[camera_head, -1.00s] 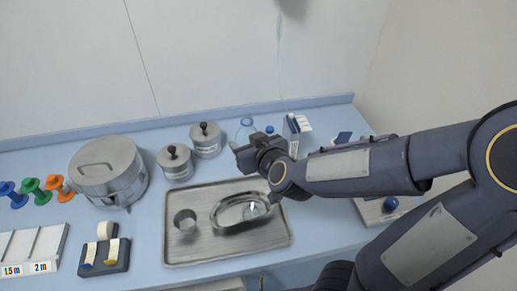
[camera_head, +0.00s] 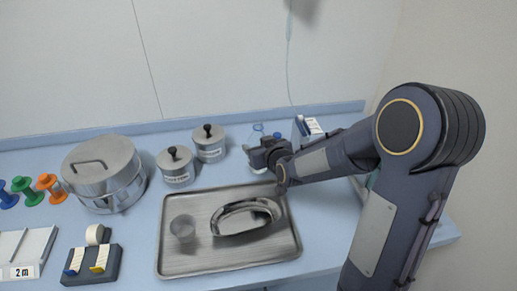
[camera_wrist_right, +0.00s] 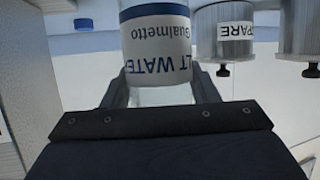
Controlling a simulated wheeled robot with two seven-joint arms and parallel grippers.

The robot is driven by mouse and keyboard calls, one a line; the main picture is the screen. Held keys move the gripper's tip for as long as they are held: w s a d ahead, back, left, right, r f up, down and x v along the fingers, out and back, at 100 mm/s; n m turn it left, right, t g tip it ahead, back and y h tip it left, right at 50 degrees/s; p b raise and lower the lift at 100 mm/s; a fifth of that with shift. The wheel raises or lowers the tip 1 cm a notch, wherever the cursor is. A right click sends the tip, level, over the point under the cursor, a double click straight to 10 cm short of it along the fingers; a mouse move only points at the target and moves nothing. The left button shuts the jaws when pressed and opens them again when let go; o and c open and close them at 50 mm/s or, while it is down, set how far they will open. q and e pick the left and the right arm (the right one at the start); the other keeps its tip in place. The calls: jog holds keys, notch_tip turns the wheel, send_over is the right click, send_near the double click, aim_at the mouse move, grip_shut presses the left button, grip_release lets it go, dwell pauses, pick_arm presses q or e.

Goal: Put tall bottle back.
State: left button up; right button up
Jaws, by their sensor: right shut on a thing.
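The tall bottle is clear with a white and blue label reading "LT WATER"; in the wrist view (camera_wrist_right: 157,40) it stands between my right fingers. In the head view the bottle (camera_head: 256,131) shows partly behind my right gripper (camera_head: 256,154), behind the tray's back right part. My right gripper is shut on the bottle; its fingers also show in the wrist view (camera_wrist_right: 160,90). I cannot tell whether the bottle's base touches the counter. My left gripper is not in view.
A steel tray (camera_head: 172,259) holds a cup (camera_head: 183,228) and a kidney dish (camera_head: 223,230). Two lidded jars (camera_head: 176,166) (camera_head: 210,143) stand left of the bottle. A carton (camera_head: 301,130) and a blue-capped item (camera_head: 277,137) stand to its right. A large steel pot (camera_head: 104,175) is farther left.

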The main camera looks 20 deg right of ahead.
jog(key=shift+f, duration=0.2)
jog(key=shift+f, duration=0.1)
jog(key=o, duration=1.1)
